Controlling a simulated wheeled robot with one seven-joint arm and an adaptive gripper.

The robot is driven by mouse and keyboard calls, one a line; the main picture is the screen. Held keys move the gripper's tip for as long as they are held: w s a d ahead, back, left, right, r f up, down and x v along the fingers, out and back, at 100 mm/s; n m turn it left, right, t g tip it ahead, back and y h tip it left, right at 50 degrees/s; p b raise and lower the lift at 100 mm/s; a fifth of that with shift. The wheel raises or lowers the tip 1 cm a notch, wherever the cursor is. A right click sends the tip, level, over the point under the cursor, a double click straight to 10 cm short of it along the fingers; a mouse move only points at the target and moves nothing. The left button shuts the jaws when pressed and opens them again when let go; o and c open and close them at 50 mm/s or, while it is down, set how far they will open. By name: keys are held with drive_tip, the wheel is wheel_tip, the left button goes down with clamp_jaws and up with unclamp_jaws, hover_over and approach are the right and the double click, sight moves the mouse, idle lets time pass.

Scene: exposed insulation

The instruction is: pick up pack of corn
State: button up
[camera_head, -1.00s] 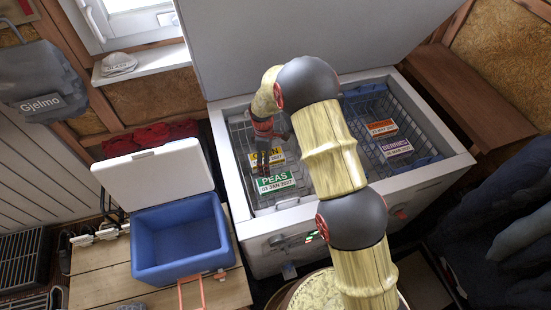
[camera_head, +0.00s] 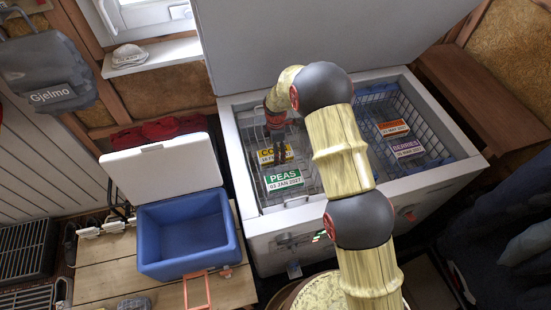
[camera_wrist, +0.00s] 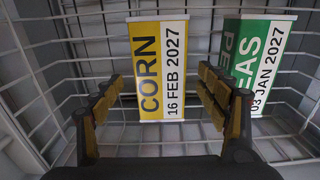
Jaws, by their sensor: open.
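The pack of corn (camera_wrist: 158,70), with a yellow and white label, lies in the wire basket of the chest freezer. In the head view the corn pack (camera_head: 267,156) is partly hidden by my gripper (camera_head: 281,160). In the wrist view my gripper (camera_wrist: 163,100) is open and empty, its fingers reaching toward the corn's near end, one on each side. I cannot tell how far above the pack the fingertips are. The green pack of peas (camera_wrist: 258,60) lies to the right of the corn in the wrist view, close to the right finger. Peas (camera_head: 284,180) also show in the head view.
The wire basket (camera_wrist: 60,54) surrounds both packs. An orange-labelled pack (camera_head: 392,127) and a berries pack (camera_head: 406,148) lie in the freezer's right basket. An empty blue cooler (camera_head: 148,227) with its lid open stands left of the freezer.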

wheel_tip(320, 180, down, 4)
drive_tip(key=shift+r+b, duration=0.1)
drive_tip(key=shift+b, duration=0.45)
drive_tip(key=c, duration=0.3)
drive_tip(key=shift+r, duration=0.1)
drive_tip(key=c, duration=1.3)
drive_tip(key=shift+c, duration=0.2)
